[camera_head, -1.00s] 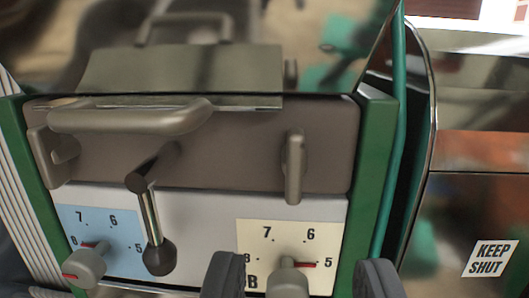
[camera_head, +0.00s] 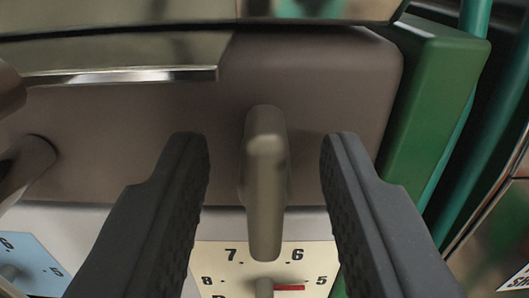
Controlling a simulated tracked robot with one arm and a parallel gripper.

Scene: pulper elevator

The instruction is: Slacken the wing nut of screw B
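A grey-brown upright wing (camera_head: 265,185) stands on the brown panel above the cream dial, in the middle of the camera view. It looks like the wing nut above dial B. My gripper (camera_head: 265,150) is open, with one dark finger on each side of the wing and a clear gap on both sides. The cream dial (camera_head: 228,278) shows below it, with the numbers 7, 6, 8 and 5 and a red pointer (camera_head: 289,288) near 5. The dial's lower part is cut off by the frame, and its letter is barely visible.
A green post (camera_head: 436,110) stands right of the panel. A metal-edged flap (camera_head: 130,75) overhangs the upper left. Another knob (camera_head: 25,165) is at the left edge, above a blue dial (camera_head: 30,265). The brown panel (camera_head: 130,135) is bare around the wing.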

